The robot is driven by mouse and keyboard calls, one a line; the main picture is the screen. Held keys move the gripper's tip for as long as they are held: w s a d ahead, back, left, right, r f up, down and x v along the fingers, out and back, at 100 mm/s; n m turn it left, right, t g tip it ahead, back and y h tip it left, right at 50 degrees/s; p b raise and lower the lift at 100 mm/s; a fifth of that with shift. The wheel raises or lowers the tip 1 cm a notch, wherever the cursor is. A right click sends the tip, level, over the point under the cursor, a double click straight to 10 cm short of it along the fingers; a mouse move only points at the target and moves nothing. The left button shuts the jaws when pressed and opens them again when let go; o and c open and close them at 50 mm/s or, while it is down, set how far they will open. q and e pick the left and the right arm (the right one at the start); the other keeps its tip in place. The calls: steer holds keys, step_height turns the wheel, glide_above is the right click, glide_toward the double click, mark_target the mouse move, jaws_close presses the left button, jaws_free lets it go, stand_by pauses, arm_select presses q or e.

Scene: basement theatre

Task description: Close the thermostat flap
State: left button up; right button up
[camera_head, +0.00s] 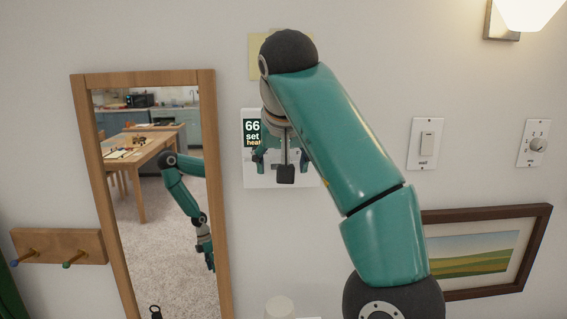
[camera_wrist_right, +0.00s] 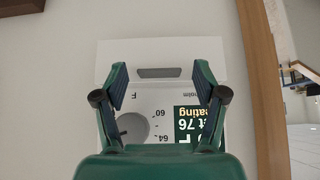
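The thermostat (camera_head: 254,170) is a white unit on the wall with a dark screen reading "66 set heat". It shows upside down in the right wrist view, with a round dial (camera_wrist_right: 132,127) and its screen (camera_wrist_right: 186,122). The white flap (camera_wrist_right: 112,57), with a grey slot, extends from the thermostat's lower edge, so it looks open. My right gripper (camera_head: 282,158) is in front of the thermostat and hides part of it. Its fingers (camera_wrist_right: 161,85) are spread apart with nothing between them; contact with the flap cannot be told. My left gripper is not directly in view.
A wood-framed mirror (camera_head: 88,150) stands left of the thermostat and reflects a teal arm. A peg rail (camera_head: 85,240) is further left. Light switch (camera_head: 425,143), knob plate (camera_head: 537,144) and framed picture (camera_head: 475,258) are on the right. A yellow note (camera_head: 255,58) is above.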

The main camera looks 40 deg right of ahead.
steer(key=shift+s+a+r, duration=0.1)
steer(key=shift+s+r, duration=0.05)
steer(key=shift+r, duration=0.05)
steer(key=s+a, duration=0.8)
steer(key=s, duration=0.1)
steer(key=shift+s+r, duration=0.3)
stand_by(0.7)
